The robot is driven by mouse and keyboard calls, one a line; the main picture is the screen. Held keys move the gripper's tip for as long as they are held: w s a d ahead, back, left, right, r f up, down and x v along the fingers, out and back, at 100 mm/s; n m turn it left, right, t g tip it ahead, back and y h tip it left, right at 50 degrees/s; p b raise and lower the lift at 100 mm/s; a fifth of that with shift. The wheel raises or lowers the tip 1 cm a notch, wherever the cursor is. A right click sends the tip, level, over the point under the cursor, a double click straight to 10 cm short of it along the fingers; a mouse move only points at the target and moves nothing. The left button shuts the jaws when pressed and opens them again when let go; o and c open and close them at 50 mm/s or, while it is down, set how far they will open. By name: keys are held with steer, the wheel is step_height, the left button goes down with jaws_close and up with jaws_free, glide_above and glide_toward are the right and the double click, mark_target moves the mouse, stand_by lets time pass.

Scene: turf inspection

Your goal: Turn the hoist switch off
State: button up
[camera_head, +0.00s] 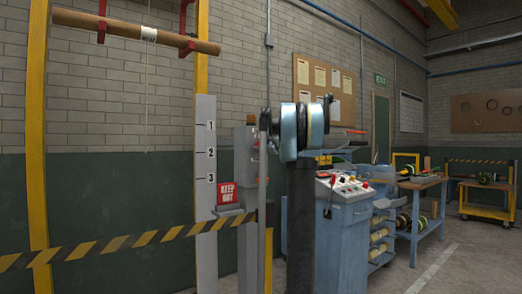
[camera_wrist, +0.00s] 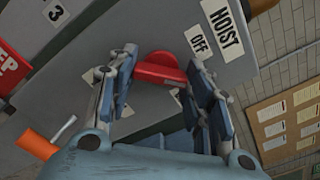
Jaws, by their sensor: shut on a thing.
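The red hoist switch handle (camera_wrist: 160,68) sits on a grey panel (camera_wrist: 100,30) in the wrist view. A white OFF label (camera_wrist: 198,41) and a HOIST label (camera_wrist: 222,28) lie to its upper right. My gripper (camera_wrist: 162,66) has a fingertip on each side of the red handle and is shut on it. I cannot tell exactly which way the handle points. In the head view my arm covers much of the area by the grey post (camera_head: 247,220), and the handle and fingertips cannot be made out clearly.
A striped barrier bar (camera_head: 130,241) crosses the left, near a red sign (camera_head: 226,194) and a numbered board (camera_head: 205,140). A blue control console (camera_head: 345,235) stands right of my arm. Workbenches (camera_head: 420,183) stand farther right, with open floor in front.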

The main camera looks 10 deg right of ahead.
steer(key=n, duration=0.4)
steer(key=shift+n, duration=0.3)
steer(key=shift+o, duration=0.2)
steer(key=n, duration=0.4)
steer(key=shift+s+a+f, duration=0.1)
steer(key=shift+n, duration=0.4)
steer(key=o, duration=1)
steer(key=shift+f, duration=0.1)
steer(key=shift+o, duration=0.2)
